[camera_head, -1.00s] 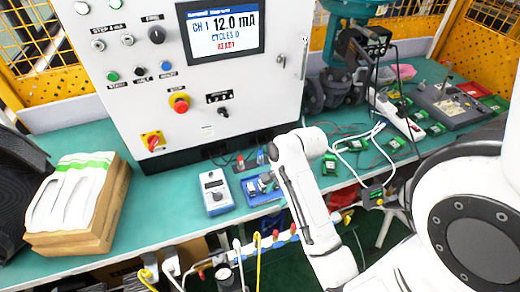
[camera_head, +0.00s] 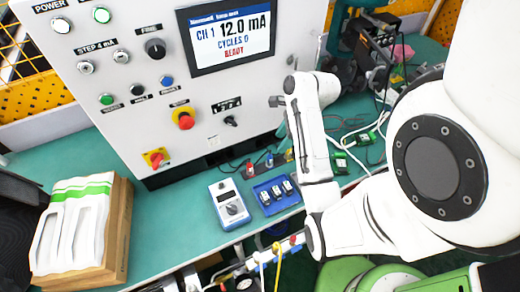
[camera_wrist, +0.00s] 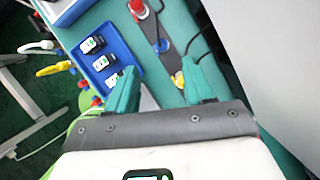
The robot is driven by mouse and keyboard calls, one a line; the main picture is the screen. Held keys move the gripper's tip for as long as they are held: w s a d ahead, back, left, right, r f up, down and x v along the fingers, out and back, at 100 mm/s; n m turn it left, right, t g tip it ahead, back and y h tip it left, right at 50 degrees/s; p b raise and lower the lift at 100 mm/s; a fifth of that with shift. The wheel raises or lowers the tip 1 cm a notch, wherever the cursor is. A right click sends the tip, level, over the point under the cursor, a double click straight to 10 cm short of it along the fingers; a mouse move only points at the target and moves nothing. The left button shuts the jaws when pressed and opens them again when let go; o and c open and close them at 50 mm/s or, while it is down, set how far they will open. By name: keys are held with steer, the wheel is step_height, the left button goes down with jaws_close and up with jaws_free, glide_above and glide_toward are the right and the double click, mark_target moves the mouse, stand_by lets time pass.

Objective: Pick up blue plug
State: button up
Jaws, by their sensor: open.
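The blue plug (camera_wrist: 161,46) stands on a dark strip (camera_wrist: 152,30), between a red plug (camera_wrist: 137,8) and a yellow plug (camera_wrist: 178,80) in the wrist view. My gripper (camera_wrist: 159,68) is open, its two teal fingers spread. The blue plug appears just ahead of the gap between the fingertips, with nothing held; the height between them is hard to judge. In the head view the blue plug (camera_head: 269,158) stands right of the red plug (camera_head: 250,171) at the foot of the cabinet. My gripper cannot be made out clearly there beside my white arm.
A blue tray (camera_wrist: 130,55) with three dark modules lies left of the strip. A blue-and-white meter (camera_head: 229,204) stands left of the tray. The cabinet (camera_head: 225,95) rises close behind. A cardboard box (camera_head: 117,235) is at left; the bench (camera_head: 170,215) between is clear.

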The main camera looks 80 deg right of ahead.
mark_target(269, 157)
steer(key=b+x, duration=0.5)
steer(key=b, duration=0.1)
steer(key=shift+w+d+f, duration=0.15)
steer(key=shift+w+f, duration=0.2)
steer(key=shift+x, duration=2.5)
steer(key=shift+s, duration=0.1)
steer(key=shift+c, duration=0.3)
jaws_close()
